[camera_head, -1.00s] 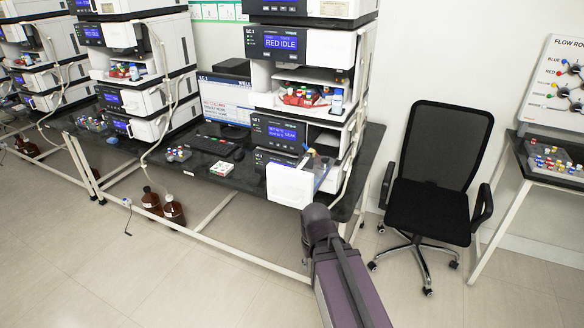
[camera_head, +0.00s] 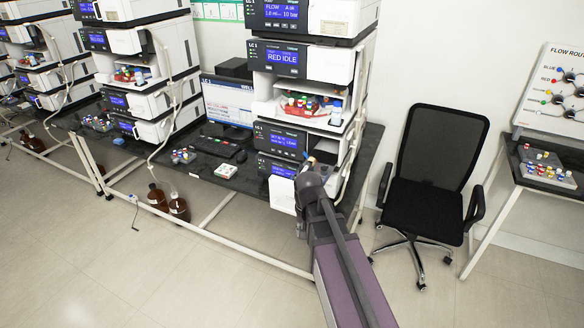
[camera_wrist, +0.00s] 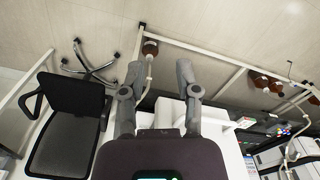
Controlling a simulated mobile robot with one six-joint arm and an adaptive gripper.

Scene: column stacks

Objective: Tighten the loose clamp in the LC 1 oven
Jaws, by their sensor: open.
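The LC 1 stack (camera_head: 300,65) stands on the dark bench in the head view. Low in it, a module with a blue display (camera_head: 280,168) has a white front (camera_head: 281,195) standing out, partly hidden behind my arm. Small coloured bits (camera_head: 312,160) show just above my arm there; I cannot make out a clamp. My gripper is hidden in the head view, at the end of my arm by this front. In the wrist view my gripper (camera_wrist: 159,66) is open, its fingers apart with nothing held. A white surface (camera_wrist: 170,110) shows beyond and between the fingers.
A black office chair (camera_head: 430,180) stands right of the stack. A keyboard (camera_head: 215,147) and a monitor (camera_head: 230,103) are on the bench to the left. Brown bottles (camera_head: 178,207) stand on the floor under it. Floor in front is clear.

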